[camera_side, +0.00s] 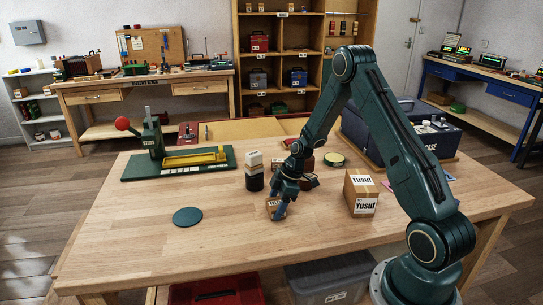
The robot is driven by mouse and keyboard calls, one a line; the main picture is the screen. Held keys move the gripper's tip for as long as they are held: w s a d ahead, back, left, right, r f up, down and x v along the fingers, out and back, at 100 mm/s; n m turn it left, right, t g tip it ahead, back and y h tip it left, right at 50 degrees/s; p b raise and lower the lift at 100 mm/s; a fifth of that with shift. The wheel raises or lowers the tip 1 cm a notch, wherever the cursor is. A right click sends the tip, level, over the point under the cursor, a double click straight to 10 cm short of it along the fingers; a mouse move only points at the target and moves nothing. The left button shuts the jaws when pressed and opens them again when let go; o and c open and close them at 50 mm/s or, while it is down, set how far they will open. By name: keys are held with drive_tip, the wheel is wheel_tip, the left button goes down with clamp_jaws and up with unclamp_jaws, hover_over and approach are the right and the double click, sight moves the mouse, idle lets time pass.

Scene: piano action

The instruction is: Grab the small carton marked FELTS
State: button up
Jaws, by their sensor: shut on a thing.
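My gripper (280,208) points down over the middle of the wooden table and is shut on a small brown carton (272,205). The carton has a pale label too small to read, so I cannot confirm the word FELTS. Part of the carton is hidden behind my fingers. It is at or very close to the tabletop; I cannot tell whether it touches.
A dark bottle with a pale top (254,172) stands just left of my gripper. A larger box marked Yusuf (362,192) stands to the right. A green press (180,162) and a green disc (187,217) lie left. The table's (150,255) front left is clear.

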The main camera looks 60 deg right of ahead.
sight(275, 203)
drive_tip(key=shift+r, duration=0.1)
wheel_tip(275, 203, up, 20)
idle(0.6)
drive_tip(key=shift+w, duration=0.1)
idle(0.5)
